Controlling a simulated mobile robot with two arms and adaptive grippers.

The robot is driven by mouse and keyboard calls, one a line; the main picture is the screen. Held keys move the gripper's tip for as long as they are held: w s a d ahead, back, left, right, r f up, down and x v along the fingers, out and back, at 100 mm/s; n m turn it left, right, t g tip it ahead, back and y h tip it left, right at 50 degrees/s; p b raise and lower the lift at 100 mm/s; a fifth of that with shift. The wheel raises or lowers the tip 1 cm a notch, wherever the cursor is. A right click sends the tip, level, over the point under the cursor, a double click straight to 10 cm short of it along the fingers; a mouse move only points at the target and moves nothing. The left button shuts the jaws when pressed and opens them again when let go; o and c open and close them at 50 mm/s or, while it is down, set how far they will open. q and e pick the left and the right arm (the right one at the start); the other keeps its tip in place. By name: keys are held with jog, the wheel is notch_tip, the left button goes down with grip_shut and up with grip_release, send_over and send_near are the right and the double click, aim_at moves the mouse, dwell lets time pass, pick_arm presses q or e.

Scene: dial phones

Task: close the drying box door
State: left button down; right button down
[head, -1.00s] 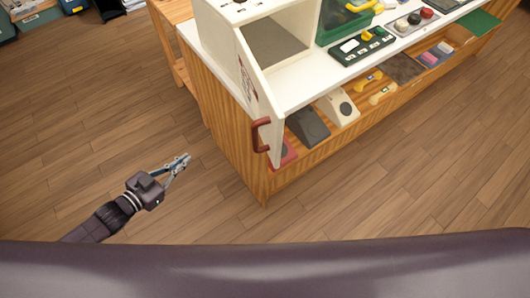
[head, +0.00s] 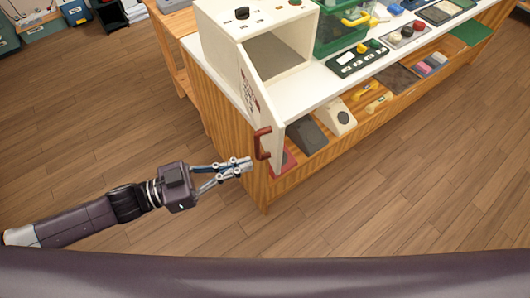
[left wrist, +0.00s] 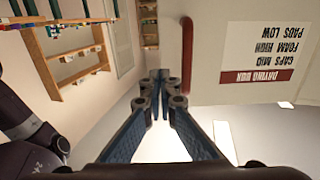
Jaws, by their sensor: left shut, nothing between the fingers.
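The drying box (head: 275,35) is a cream box with knobs on top, at the near left end of the white counter. Its door (head: 262,105) stands open, swung out toward me past the counter's edge. A red-brown handle (head: 262,143) is on the door's outer end. My left gripper (head: 246,164) is shut and empty, just left of and slightly below the handle in the head view. In the left wrist view the handle (left wrist: 187,55) is just right of the fingertips (left wrist: 161,75), and the door's label (left wrist: 262,50) appears upside down. My right gripper is out of view.
A wooden shelf under the counter (head: 345,80) holds dial phones, including a dark one (head: 306,133) and a cream one (head: 339,118). The floor (head: 100,130) to the left is clear.

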aim_at(277, 154)
pick_arm(q)
jog(key=p+x, duration=0.1)
jog(key=x, duration=0.3)
jog(key=shift+w+d+r, duration=0.1)
jog(key=shift+w+d, duration=0.05)
jog(key=shift+d, duration=0.1)
jog(key=shift+w+d, duration=0.25)
jog(key=shift+d, duration=0.4)
